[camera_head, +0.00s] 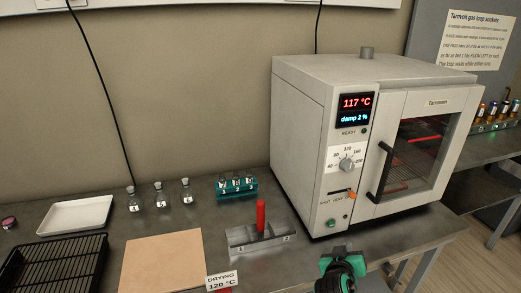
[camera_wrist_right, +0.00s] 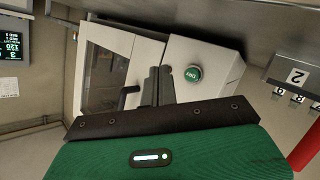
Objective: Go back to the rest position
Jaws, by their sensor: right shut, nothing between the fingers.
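My right gripper (camera_head: 343,262) shows at the bottom of the head view, in front of the oven's lower left corner. In the right wrist view its two dark fingers (camera_wrist_right: 158,85) are together with nothing between them. They point toward the front of the white oven (camera_head: 310,120), beside its green button (camera_wrist_right: 194,74); I cannot tell the exact gap. The oven's display (camera_head: 355,110) reads 117 °C and damp 2 %, and its door (camera_head: 425,140) is shut. My left gripper is not in view.
A grey two-part holder (camera_head: 240,238) with a red upright cylinder (camera_head: 260,217) stands left of the gripper. Behind are a teal vial rack (camera_head: 236,196) and stoppered flasks (camera_head: 159,197). A brown board (camera_head: 163,262), white tray (camera_head: 76,215) and black rack (camera_head: 55,265) lie left.

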